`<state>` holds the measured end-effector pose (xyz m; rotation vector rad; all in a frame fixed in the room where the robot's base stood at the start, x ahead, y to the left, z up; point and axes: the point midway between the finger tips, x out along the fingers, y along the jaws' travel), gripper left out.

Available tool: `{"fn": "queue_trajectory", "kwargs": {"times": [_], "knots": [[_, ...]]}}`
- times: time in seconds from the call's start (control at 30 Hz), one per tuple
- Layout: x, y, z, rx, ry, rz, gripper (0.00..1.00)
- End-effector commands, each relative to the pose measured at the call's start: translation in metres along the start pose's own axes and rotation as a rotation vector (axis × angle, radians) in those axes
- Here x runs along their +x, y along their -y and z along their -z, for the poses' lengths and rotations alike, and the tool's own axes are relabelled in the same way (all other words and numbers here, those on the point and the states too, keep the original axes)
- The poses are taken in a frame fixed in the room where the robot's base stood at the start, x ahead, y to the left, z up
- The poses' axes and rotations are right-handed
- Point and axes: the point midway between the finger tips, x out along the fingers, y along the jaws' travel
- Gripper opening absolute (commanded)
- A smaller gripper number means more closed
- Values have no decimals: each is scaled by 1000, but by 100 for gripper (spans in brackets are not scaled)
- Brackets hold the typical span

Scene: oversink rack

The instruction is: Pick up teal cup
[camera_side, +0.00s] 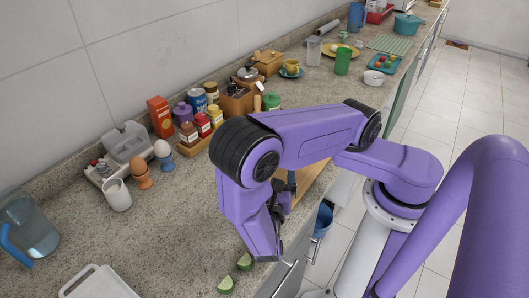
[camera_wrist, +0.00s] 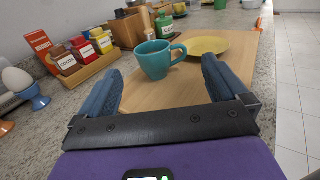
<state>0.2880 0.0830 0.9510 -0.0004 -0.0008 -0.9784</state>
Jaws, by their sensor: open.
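The teal cup (camera_wrist: 153,61) stands upright in the wrist view on a wooden board (camera_wrist: 200,98), its handle toward the right. It lies ahead of my gripper (camera_wrist: 160,80), roughly centred between the two blue fingers and beyond their tips. The fingers are spread wide and empty. In the side view, my gripper (camera_side: 280,205) is low over the counter near its front edge, and my arm hides the cup and most of the board.
A yellow plate (camera_wrist: 206,45) lies right behind the cup. A spice rack (camera_wrist: 82,68) and an egg in a blue cup (camera_wrist: 30,92) are to the left. Lime pieces (camera_side: 244,262) lie near the front edge. The floor drops away at right.

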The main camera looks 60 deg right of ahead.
Motion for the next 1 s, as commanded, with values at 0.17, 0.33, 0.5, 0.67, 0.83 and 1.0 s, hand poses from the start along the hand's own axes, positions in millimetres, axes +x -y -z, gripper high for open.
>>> {"fn": "queue_trajectory", "kwargs": {"times": [0.17,0.33,0.5,0.67,0.83,1.0], "knots": [[35,1,0,-2,1,6,100],[58,1,0,-1,0,5,100],[68,1,0,0,-1,2,100],[80,1,3,-1,0,5,100],[103,0,6,0,0,5,100],[117,0,6,1,-1,3,100]]}}
